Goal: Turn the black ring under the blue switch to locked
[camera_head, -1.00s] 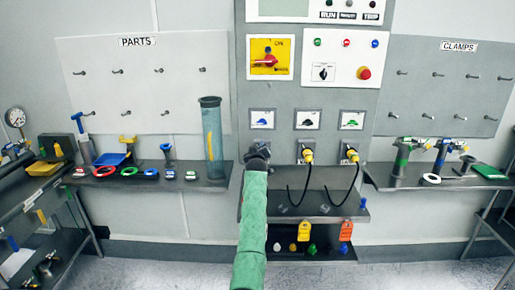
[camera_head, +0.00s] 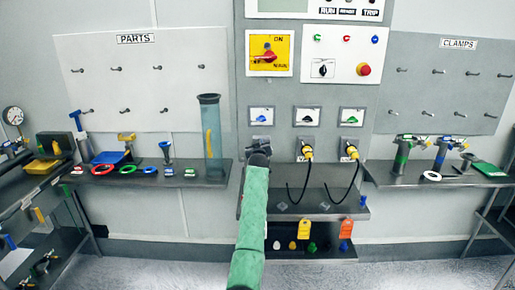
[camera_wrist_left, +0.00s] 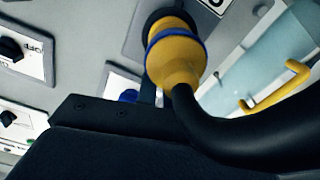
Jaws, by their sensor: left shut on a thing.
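The blue switch (camera_head: 262,116) is on a white plate at the left of a row of three on the grey panel; its plate shows partly behind my gripper in the left wrist view (camera_wrist_left: 130,96). Below it, my left gripper (camera_head: 260,150) reaches the panel and covers the connector there in the head view. In the left wrist view, the yellow plug (camera_wrist_left: 175,62) with a blue band sits in the black ring (camera_wrist_left: 163,18) against the panel. My left gripper is shut at this connector, apparently on the ring; the contact is hidden. My right gripper is not in view.
Two more yellow plugs (camera_head: 307,153) with hanging black cables are just right of my gripper. A clear tube (camera_head: 211,138) stands on the left shelf, close to my arm. A dark shelf (camera_head: 290,203) lies below the connectors. A thick black cable (camera_wrist_left: 215,130) crosses the wrist view.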

